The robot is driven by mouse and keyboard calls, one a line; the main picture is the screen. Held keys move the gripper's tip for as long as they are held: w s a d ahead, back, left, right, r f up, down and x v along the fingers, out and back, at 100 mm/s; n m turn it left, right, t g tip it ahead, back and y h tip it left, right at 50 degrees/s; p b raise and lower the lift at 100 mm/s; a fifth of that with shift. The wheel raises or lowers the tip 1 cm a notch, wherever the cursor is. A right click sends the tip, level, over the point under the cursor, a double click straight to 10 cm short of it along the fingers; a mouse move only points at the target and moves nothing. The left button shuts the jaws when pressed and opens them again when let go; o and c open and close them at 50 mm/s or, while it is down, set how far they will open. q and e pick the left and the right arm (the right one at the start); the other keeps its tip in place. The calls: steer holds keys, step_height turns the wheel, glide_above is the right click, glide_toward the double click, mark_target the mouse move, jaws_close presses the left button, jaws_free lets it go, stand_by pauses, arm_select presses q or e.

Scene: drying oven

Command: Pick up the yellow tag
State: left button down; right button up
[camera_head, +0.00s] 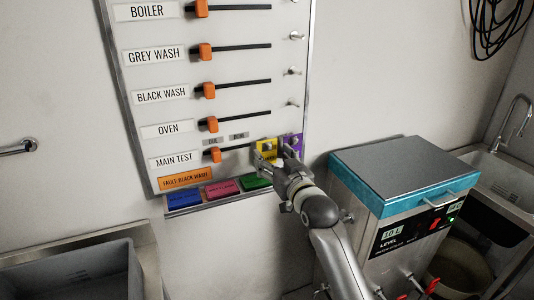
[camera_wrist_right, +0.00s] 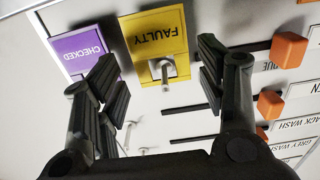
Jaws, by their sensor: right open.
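The yellow tag (camera_head: 262,146) hangs at the right end of the bottom row of the wall board, partly hidden by my right gripper (camera_head: 278,161) in the head view. In the right wrist view the yellow tag (camera_wrist_right: 152,42) reads FAULTY, upside down, with a metal peg (camera_wrist_right: 163,71) in front of it. My right gripper (camera_wrist_right: 157,68) is open and empty, its fingers to either side of the peg and near the tag. I cannot tell whether a finger touches the tag. My left gripper is not in view.
A purple CHECKED tag (camera_wrist_right: 82,48) hangs close beside the yellow one. Blue (camera_head: 184,199), pink (camera_head: 221,189) and green (camera_head: 257,181) tags sit below the board. Orange sliders (camera_head: 215,155) lie to the left. A teal-rimmed machine (camera_head: 400,172) stands at the right.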

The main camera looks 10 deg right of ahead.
mark_target(269, 147)
steer(key=shift+w+a, duration=0.2)
steer(key=shift+w, duration=0.6)
steer(key=shift+w+a, duration=0.15)
steer(key=shift+w, duration=0.65)
steer(key=c, duration=0.5)
steer(key=shift+r, duration=0.1)
steer(key=shift+r, duration=0.6)
steer(key=s+d, duration=0.1)
steer(key=s, duration=0.5)
steer(key=s+d+b, duration=0.1)
steer(key=s, duration=0.4)
steer(key=s+d, duration=0.1)
steer(key=s, duration=0.5)
steer(key=shift+s+d, duration=0.25)
steer(key=shift+s, duration=0.1)
